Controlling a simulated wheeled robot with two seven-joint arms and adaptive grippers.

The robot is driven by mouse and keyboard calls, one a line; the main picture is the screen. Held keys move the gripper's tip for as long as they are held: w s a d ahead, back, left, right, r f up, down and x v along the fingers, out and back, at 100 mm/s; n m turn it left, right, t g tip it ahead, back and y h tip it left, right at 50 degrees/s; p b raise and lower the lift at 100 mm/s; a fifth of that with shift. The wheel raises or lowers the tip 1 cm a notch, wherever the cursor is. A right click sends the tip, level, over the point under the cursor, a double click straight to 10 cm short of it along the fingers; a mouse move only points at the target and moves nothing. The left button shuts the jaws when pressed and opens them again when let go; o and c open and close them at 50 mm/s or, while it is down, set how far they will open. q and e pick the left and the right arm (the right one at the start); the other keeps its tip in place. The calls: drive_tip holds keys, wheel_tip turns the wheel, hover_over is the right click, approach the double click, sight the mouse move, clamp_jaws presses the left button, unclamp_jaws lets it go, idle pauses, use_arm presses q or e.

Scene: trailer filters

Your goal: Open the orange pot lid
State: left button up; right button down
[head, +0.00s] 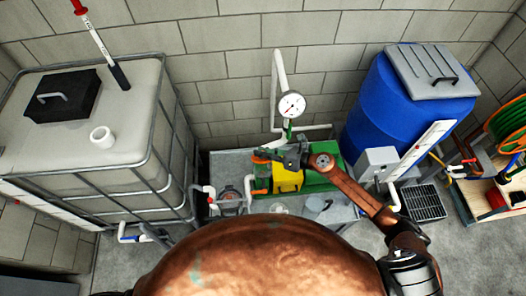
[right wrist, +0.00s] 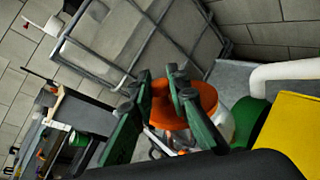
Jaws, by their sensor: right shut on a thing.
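The orange pot lid (right wrist: 195,100) sits on a white pot body (right wrist: 223,116) in the right wrist view. It looks tilted there with the camera, and I cannot tell whether it is raised off the pot. In the head view the lid (head: 262,158) is a small orange patch, mostly hidden by my gripper. My right gripper (right wrist: 162,84) has its two green-grey fingers on either side of an upright orange part of the lid and is shut on it. It also shows in the head view (head: 274,153). My left gripper is not in view.
A yellow block (head: 285,178) and green housing stand beside the lid on a grey bench (head: 225,162). A pressure gauge (head: 292,104) on white pipe rises behind. A caged white tank (head: 110,130) is at left, a blue barrel (head: 385,105) at right.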

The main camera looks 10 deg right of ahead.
idle(0.4)
drive_tip(key=c, duration=1.8)
unclamp_jaws()
drive_tip(key=v, duration=1.2)
drive_tip(key=shift+c, duration=0.2)
